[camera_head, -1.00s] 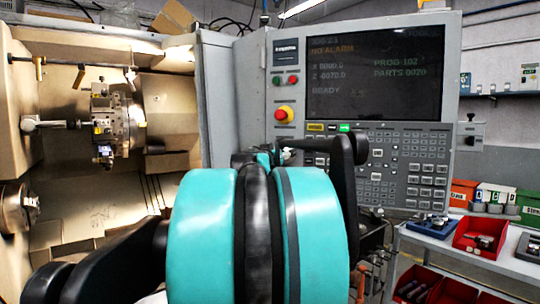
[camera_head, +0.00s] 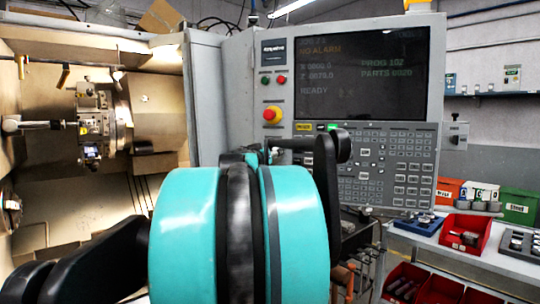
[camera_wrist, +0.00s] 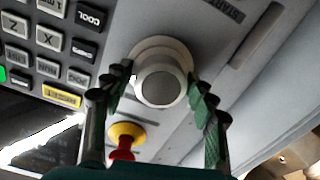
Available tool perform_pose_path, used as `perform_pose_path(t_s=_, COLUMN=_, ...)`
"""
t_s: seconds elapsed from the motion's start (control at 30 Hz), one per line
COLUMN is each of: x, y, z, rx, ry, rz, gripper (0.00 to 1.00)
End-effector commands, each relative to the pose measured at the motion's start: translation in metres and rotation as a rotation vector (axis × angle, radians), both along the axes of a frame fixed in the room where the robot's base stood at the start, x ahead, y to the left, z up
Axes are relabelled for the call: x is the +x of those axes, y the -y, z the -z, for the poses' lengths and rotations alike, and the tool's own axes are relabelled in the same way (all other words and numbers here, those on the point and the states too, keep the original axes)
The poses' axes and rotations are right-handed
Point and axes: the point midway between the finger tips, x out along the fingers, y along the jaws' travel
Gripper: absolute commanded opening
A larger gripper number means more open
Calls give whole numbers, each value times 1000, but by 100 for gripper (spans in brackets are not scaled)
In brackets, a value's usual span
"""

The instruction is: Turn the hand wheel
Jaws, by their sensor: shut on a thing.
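The hand wheel (camera_wrist: 160,82) is a round, pale grey knob on a wider white collar, set on the grey control panel in the wrist view. My gripper (camera_wrist: 161,74) has its two green ribbed fingers on opposite sides of the knob and is shut on it. The fingertips reach toward the collar. In the head view my teal and black arm covers the panel's lower left part, so the hand wheel and my fingers are hidden there.
The red emergency stop with its yellow collar (camera_wrist: 123,140) is close to the fingers; it also shows in the head view (camera_head: 271,114). The control keys (camera_head: 386,170) and screen (camera_head: 362,70) lie to the right. A bench with red bins (camera_head: 465,234) stands at the right.

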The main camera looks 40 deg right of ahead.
Motion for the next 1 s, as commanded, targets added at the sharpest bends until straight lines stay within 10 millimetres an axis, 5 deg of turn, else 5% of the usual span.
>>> perform_pose_path(t_s=1.0, x=1, y=-1, z=0, rx=-512, ry=-744, rz=-2, gripper=28)
